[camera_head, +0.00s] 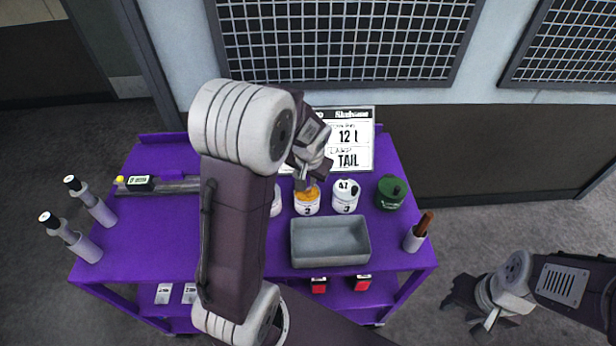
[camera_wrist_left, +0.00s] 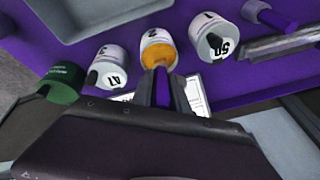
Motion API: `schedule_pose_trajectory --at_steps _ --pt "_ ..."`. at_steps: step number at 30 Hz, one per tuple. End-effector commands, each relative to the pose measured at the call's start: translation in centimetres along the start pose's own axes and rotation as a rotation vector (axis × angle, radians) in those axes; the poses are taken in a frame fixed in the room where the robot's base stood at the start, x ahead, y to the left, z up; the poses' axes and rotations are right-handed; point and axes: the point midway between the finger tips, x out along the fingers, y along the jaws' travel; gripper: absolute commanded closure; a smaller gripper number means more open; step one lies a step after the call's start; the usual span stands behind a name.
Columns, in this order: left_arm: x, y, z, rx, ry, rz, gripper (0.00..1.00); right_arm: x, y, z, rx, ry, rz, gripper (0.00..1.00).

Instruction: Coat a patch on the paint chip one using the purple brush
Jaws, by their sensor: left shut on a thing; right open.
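My left gripper (camera_head: 303,183) is shut on the purple brush. The brush's purple handle (camera_wrist_left: 163,88) shows between the fingers in the left wrist view. The brush points at the orange-filled pot marked 2 (camera_head: 306,205), also in the left wrist view (camera_wrist_left: 157,48); its tip is hidden, so I cannot tell whether it touches the paint. Two small white cards, left (camera_head: 163,293) and right (camera_head: 189,293), show low at the table's left front; their print is too small to tell which is paint chip one. My right gripper (camera_head: 482,322) is open and empty, off the table's right side.
A white pot marked 47 (camera_head: 345,196), a green pot (camera_head: 391,192) and a pot marked 1 (camera_wrist_left: 211,38) stand nearby. A grey tray (camera_head: 330,264) lies in front. Two bottles stand left, a brush holder (camera_head: 414,240) right. A sign (camera_head: 356,139) stands behind.

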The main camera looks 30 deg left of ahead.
Motion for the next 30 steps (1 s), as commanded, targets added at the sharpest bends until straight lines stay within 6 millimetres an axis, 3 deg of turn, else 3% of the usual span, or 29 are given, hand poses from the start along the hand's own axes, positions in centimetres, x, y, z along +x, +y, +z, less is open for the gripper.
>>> schedule_pose_trajectory --at_steps 1,16,30 --pt "-1.0 -0.2 -0.4 0.0 0.002 0.0 1.0 -1.0 0.0 -0.1 0.0 0.0 0.0 0.59" --pt "-5.7 -1.0 -1.9 0.0 0.003 0.0 1.0 -5.3 -0.1 -0.6 0.0 0.0 0.0 0.59" --pt "-5.7 -1.1 -1.9 0.0 0.003 0.0 1.0 -5.2 -0.1 -0.5 0.0 0.0 0.0 0.59"
